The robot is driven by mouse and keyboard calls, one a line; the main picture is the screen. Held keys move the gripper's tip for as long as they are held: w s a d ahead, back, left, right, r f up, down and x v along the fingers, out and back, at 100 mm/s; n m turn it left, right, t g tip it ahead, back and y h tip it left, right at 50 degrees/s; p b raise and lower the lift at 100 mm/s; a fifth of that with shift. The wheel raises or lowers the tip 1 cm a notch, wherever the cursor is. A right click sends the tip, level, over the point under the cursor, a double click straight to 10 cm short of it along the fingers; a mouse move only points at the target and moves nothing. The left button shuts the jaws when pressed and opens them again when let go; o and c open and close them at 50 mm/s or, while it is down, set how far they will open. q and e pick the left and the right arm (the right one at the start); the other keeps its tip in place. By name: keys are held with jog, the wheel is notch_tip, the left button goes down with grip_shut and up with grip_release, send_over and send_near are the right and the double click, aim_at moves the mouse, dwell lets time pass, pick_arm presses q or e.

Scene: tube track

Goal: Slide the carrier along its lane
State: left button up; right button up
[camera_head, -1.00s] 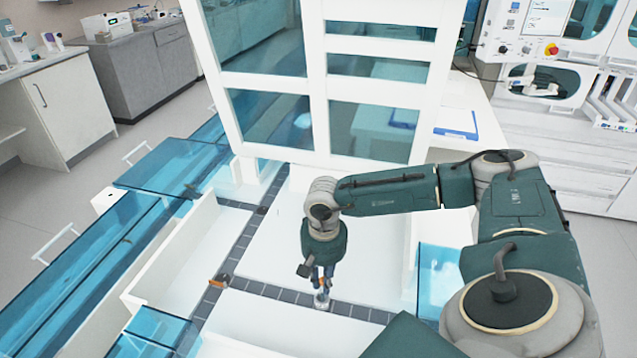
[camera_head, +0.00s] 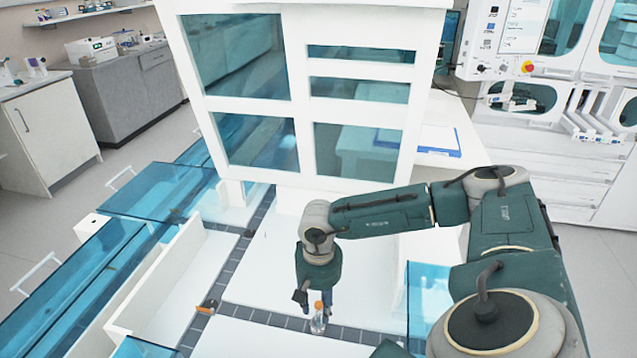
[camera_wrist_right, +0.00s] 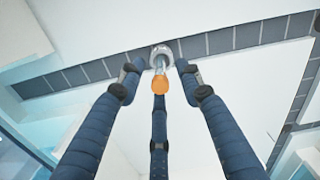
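The carrier (camera_head: 317,327) is a small clear, round holder on the dark tiled lane (camera_head: 254,315), and an upright tube with an orange cap (camera_head: 318,306) stands in it. In the right wrist view the carrier (camera_wrist_right: 162,54) sits on the dark strip, with the orange cap (camera_wrist_right: 160,82) nearer the camera. My right gripper (camera_head: 324,298) points down over it. In the wrist view its blue fingers (camera_wrist_right: 160,68) stand around the tube, with visible gaps at the two side fingers. Contact with the middle finger cannot be told. My left gripper is not in view.
The lane meets another dark strip (camera_head: 237,257) on the left, near a small orange piece (camera_head: 207,306). White raised walls (camera_head: 160,275) and blue clear panels (camera_head: 85,285) lie farther left. A tall white windowed frame (camera_head: 305,100) stands behind. The white surface around the lane is mostly clear.

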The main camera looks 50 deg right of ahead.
notch_tip(320, 180, up, 12)
dwell(0.6)
